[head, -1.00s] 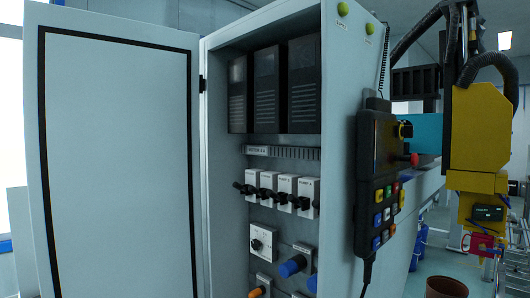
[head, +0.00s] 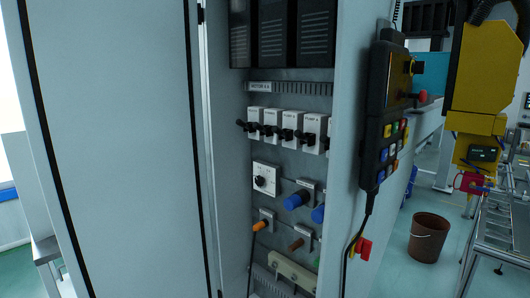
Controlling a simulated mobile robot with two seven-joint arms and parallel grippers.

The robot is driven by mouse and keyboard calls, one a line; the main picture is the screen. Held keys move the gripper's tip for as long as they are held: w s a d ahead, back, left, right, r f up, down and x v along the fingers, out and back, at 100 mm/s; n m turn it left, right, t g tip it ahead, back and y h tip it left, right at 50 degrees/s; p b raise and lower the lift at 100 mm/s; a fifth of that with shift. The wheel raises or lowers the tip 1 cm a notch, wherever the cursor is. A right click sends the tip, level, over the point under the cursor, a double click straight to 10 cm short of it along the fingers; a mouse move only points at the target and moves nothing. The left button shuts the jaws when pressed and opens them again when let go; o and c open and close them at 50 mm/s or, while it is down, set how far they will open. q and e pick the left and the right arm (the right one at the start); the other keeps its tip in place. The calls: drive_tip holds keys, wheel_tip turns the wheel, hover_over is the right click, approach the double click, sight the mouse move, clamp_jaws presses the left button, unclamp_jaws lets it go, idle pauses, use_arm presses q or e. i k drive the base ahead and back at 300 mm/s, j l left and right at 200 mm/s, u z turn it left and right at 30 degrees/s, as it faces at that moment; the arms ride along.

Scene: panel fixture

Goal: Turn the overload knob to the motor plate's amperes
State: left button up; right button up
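The overload knob (head: 260,182) is a small black dial on a white square unit inside the open cabinet. Its scale marks are too small to read. The motor plate (head: 260,87) is a light label near the top of the inner panel. It seems to read "MOTOR 4 A", but the small print is not certain. Neither of my grippers shows in the head view.
Several white breakers (head: 290,129) with black levers sit above the knob. Blue connectors (head: 297,200) and an orange one (head: 261,226) are close by. The open door (head: 110,150) stands at left. A pendant (head: 385,120) hangs on the right side wall. A brown bucket (head: 428,238) stands on the floor.

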sight(259, 181)
drive_tip(key=i+j+u, duration=0.55)
drive_tip(key=u, duration=0.2)
drive_tip(key=i, duration=0.05)
